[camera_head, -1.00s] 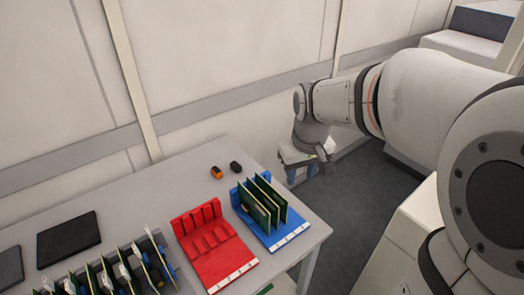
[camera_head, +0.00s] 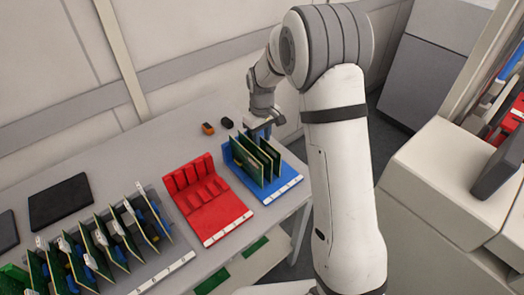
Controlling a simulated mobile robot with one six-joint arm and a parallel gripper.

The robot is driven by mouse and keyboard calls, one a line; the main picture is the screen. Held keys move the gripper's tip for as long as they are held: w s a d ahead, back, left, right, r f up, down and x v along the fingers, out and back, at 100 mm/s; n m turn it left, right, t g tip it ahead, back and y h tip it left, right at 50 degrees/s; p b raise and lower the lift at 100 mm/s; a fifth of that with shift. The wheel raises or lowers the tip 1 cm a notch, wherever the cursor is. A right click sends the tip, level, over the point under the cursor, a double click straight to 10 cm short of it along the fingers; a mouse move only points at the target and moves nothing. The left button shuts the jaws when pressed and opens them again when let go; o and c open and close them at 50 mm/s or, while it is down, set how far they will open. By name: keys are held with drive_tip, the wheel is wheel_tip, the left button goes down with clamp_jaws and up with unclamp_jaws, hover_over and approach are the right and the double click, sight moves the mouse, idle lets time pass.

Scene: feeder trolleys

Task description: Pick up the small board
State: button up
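Several green boards (camera_head: 268,157) stand upright in a blue rack (camera_head: 285,191) near the table's right end. More upright green boards (camera_head: 107,243) with white and blue parts stand in a grey rack (camera_head: 160,279) at the lower left. I cannot tell which one is the small board. My gripper (camera_head: 262,134), with blue fingers, points down at the back edge of the blue rack, just behind its boards. I cannot tell whether it touches anything. Its fingertips are partly hidden, and their opening does not show.
An empty red rack (camera_head: 222,222) stands between the two other racks. An orange-black block (camera_head: 208,129) and a black block (camera_head: 227,122) lie behind it. A dark flat pad (camera_head: 60,201) lies at left. The wall is close behind the table; white machine housing (camera_head: 440,180) stands at right.

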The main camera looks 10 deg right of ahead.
sight(262, 147)
wheel_tip(262, 147, down, 4)
drive_tip(key=shift+d+r+p, duration=0.1)
drive_tip(key=shift+p, duration=0.35)
drive_tip(key=shift+f, duration=0.35)
drive_tip(key=shift+f+b, duration=0.25)
drive_tip(key=shift+b, duration=0.05)
drive_tip(key=shift+c, duration=0.2)
clamp_jaws()
